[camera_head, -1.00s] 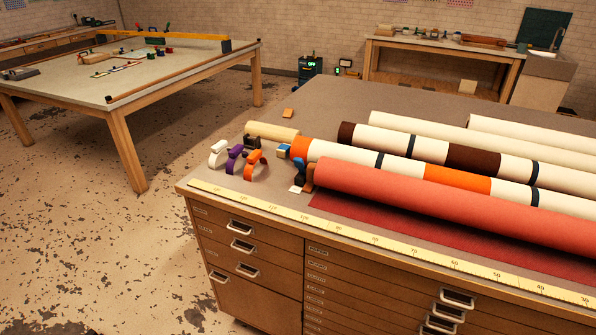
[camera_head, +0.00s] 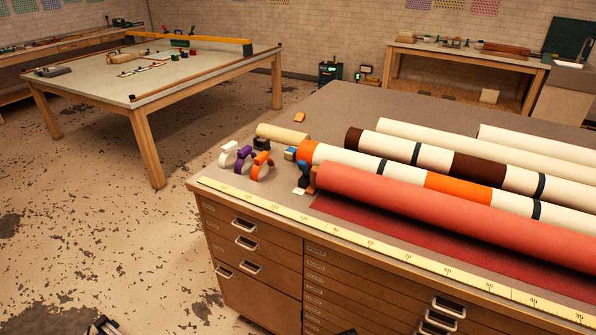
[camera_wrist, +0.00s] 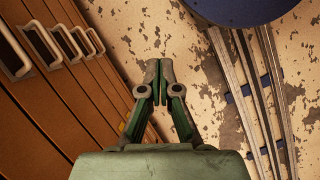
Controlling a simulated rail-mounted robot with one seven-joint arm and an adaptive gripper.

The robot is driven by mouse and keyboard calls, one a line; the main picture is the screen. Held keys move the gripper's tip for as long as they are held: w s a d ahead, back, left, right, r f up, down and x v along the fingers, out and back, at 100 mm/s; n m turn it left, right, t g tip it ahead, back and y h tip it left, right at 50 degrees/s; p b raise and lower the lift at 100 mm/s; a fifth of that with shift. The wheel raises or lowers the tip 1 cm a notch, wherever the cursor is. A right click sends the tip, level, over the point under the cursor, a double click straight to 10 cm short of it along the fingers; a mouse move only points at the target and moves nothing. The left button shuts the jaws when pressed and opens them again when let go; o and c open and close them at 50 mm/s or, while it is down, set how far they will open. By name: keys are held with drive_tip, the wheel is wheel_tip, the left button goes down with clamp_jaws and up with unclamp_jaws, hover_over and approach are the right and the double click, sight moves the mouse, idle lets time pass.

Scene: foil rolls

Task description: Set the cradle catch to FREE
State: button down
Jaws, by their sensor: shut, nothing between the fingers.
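In the head view, a salmon-red roll (camera_head: 450,215) lies along the front of the bench top. At its left end stand small blue and brown end pieces (camera_head: 306,177), which look like part of a cradle. I cannot make out a catch or its FREE marking at this size. In the wrist view, my gripper (camera_wrist: 160,68) has its green fingers together and empty. It hangs beside the drawer fronts, over the bare floor, and touches nothing that I can see.
White, orange and brown banded rolls (camera_head: 458,183) lie behind the red one. White, purple and orange clips (camera_head: 262,165) stand at the bench's left end. A yellow ruler (camera_head: 400,258) runs along the front edge. Drawer handles (camera_head: 447,307) stick out below. Open floor lies left.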

drive_tip(key=w+a+r+n+t+h+p, duration=0.1)
drive_tip(key=w+a+r+n+t, duration=0.3)
drive_tip(key=w+a+r+n, duration=0.55)
drive_tip(key=w+a+r+n+t+h+p, duration=0.15)
drive_tip(key=w+a+r+n+t, duration=0.35)
drive_tip(key=w+r, duration=0.8)
drive_tip(key=w+a+r+n+t, duration=0.2)
drive_tip(key=a+r, duration=0.2)
drive_tip(key=r, duration=0.3)
drive_tip(key=w+a+r+n+t+y, duration=0.1)
drive_tip(key=w+a+r+n, duration=0.1)
drive_tip(key=a+r, duration=0.3)
drive_tip(key=w+a+r+n+t, duration=0.2)
drive_tip(key=a+r, duration=0.3)
drive_tip(key=r, duration=0.5)
drive_tip(key=shift+r+n+t+p, duration=0.3)
drive_tip(key=shift+r+n+p, duration=0.1)
drive_tip(key=shift+n, duration=0.45)
wheel_tip(320, 180, up, 8)
drive_tip(key=w+d+n+t+h+b, duration=0.1)
drive_tip(key=w, duration=0.1)
drive_tip(key=shift+w+d+t, duration=0.2)
drive_tip(key=shift+d+t, duration=0.1)
drive_tip(key=shift+d, duration=0.05)
drive_tip(key=shift+w+h, duration=0.1)
drive_tip(key=shift+h, duration=0.15)
